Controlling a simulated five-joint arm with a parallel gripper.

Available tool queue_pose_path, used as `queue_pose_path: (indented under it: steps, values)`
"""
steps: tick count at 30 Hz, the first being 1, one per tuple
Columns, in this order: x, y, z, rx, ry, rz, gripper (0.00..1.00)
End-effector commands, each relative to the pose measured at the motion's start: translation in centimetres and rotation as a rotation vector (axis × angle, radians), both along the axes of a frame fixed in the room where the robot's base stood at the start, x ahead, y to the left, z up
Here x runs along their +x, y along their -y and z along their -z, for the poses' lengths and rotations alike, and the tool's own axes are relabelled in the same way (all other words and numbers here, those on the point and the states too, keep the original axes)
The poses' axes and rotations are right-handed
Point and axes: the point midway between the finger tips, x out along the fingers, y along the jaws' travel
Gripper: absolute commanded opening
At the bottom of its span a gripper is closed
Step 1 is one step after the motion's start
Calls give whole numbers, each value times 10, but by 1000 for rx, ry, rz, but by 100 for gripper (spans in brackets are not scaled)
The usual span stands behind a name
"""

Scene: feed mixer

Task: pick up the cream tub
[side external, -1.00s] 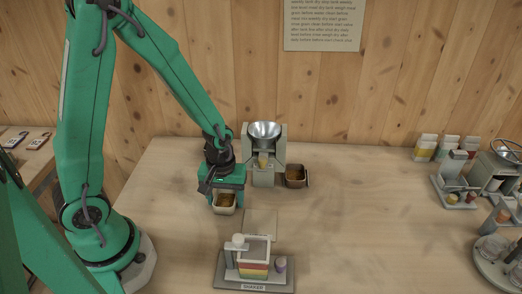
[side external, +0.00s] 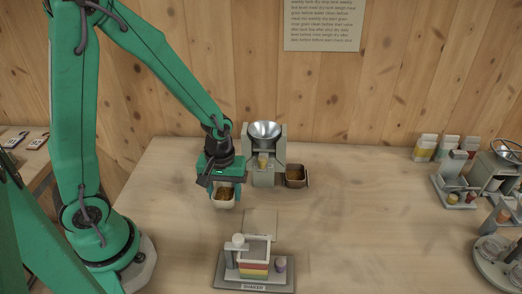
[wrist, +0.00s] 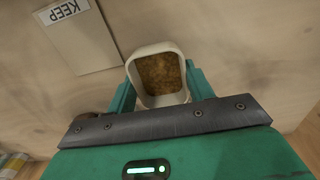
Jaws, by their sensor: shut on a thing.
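The cream tub (side external: 225,201) is a small open-topped box with brown, grainy feed inside. In the side view it is in my gripper (side external: 221,182), left of the hopper machine, and appears a little above the table. In the wrist view the tub (wrist: 139,90) is upright between the two green fingers of my gripper (wrist: 160,92), one finger on each side. My gripper is shut on the tub. The tub's underside is hidden.
A grey machine with a metal bowl (side external: 264,130) stands at the back, with a darker tub (side external: 296,183) on its right. A shaker stand (side external: 253,287) is in front, near a flat tan square (side external: 262,218). Several containers stand far right; the table's middle right is clear.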

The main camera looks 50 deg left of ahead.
Motion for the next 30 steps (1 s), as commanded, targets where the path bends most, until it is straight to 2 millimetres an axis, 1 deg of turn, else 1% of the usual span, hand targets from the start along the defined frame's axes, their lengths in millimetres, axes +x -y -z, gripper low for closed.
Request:
queue_pose_path:
  steps: [9,15,21,30]
  values:
    - [1,0,-42,-1,5,0,28]
    - [1,0,-64,0,4,0,28]
    - [0,0,-74,0,0,0,28]
    - [0,0,-76,0,0,0,28]
